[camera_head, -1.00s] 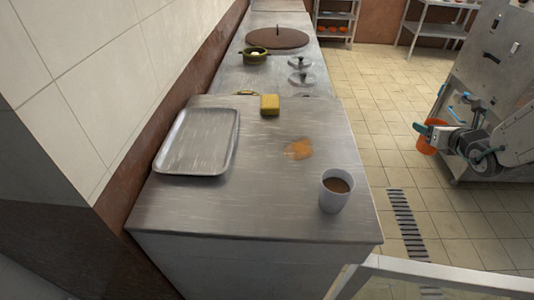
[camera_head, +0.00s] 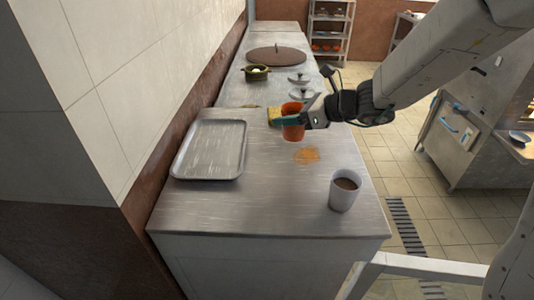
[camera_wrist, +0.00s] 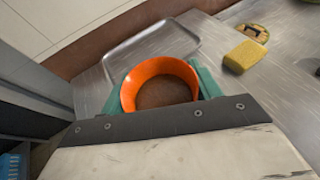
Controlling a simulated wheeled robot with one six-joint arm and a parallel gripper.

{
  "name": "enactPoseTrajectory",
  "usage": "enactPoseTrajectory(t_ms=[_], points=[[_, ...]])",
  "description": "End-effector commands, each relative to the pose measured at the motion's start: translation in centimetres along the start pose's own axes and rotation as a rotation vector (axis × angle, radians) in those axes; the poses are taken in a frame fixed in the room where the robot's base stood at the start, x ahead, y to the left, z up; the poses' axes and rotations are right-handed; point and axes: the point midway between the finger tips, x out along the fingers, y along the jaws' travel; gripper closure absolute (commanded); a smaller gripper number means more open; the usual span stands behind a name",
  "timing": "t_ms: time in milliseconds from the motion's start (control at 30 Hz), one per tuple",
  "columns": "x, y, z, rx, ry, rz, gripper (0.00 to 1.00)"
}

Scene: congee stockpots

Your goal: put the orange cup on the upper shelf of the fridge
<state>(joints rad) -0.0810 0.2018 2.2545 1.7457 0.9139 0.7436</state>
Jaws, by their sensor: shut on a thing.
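The orange cup (camera_head: 293,122) is in my gripper (camera_head: 298,120), above the far part of the steel counter in the head view. In the wrist view the orange cup (camera_wrist: 160,84) is seen from above, with a brown inside, and the teal fingers of my gripper (camera_wrist: 158,92) are shut on its two sides. No fridge can be made out for certain in these frames.
A grey tray (camera_head: 210,150) lies on the counter's left. A white cup with brown liquid (camera_head: 344,190) stands near the front right edge, before an orange-brown stain (camera_head: 307,155). A yellow sponge (camera_wrist: 244,56) lies near the held cup. Pot and lids stand farther back.

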Motion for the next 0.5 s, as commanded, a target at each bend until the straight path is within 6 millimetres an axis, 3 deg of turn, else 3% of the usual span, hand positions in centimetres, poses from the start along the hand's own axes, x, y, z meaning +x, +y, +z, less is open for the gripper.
enactPoseTrajectory(t_ms=[133,300,500], points=[[0.9,1.4,-0.9,-0.017,0.002,0.055,0.66],[2.2,1.5,-3.8,-0.016,0.001,0.056,0.66],[2.9,1.4,-5.6,-0.018,0.001,0.054,0.66]])
